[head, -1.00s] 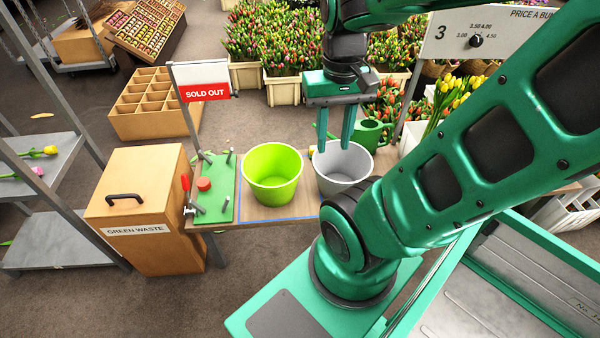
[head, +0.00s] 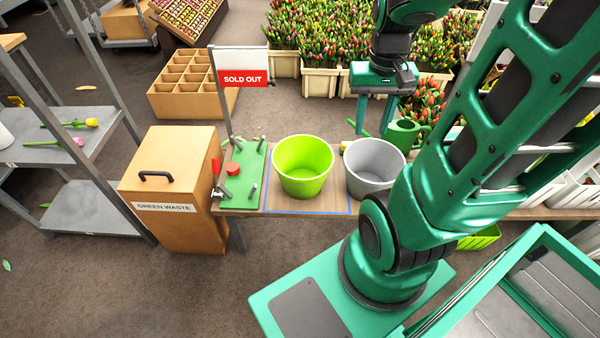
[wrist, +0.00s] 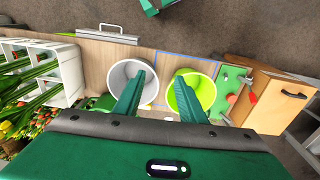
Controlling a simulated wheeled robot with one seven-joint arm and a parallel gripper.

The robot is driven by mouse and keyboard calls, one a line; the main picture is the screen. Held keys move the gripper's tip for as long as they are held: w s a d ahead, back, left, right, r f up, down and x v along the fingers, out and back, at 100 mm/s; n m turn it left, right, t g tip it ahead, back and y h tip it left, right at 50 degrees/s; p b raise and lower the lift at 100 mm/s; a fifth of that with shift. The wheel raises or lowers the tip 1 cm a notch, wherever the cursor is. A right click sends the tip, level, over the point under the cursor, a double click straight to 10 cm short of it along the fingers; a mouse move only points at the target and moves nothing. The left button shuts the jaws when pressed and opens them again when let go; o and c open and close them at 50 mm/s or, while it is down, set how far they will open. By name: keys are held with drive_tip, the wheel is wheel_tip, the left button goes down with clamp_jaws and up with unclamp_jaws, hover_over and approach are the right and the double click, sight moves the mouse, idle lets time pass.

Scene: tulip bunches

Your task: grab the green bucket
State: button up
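The lime-green bucket (head: 302,168) stands upright and empty on the wooden table, inside a blue outline. In the wrist view the green bucket (wrist: 205,90) is right of centre, partly covered by a finger. A grey bucket (head: 373,168) stands just right of it in the head view, and left of centre in the wrist view (wrist: 122,78). My gripper (head: 374,125) is open and empty, fingers pointing down, above and behind the buckets near the grey one. In the wrist view its fingertips (wrist: 164,76) are wide apart, with nothing between them.
A green board (head: 244,180) with upright pegs and a red knob sits left of the green bucket, beside a SOLD OUT sign (head: 244,80). A green watering can (head: 402,135) stands behind the grey bucket. A GREEN WASTE box (head: 172,185) stands left of the table.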

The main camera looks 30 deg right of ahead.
drive_tip(key=w+d+f, duration=0.3)
drive_tip(key=w+f, duration=0.6)
drive_tip(key=m+t+y, duration=0.1)
drive_tip(key=m+t, duration=0.1)
approach(330, 159)
drive_tip(key=shift+w+a+f, duration=0.15)
drive_tip(key=shift+w+f, duration=0.2)
drive_tip(key=shift+f, duration=0.1)
drive_tip(key=f, duration=0.3)
drive_tip(key=w+f, duration=0.1)
drive_tip(key=f, duration=0.1)
drive_tip(key=shift+a+f, duration=0.1)
drive_tip(key=shift+f, duration=0.3)
drive_tip(key=shift+w+f, duration=0.2)
drive_tip(key=shift+f, duration=1.15)
drive_tip(key=shift+w+f, duration=0.15)
drive_tip(key=shift+f, duration=1.15)
clamp_jaws()
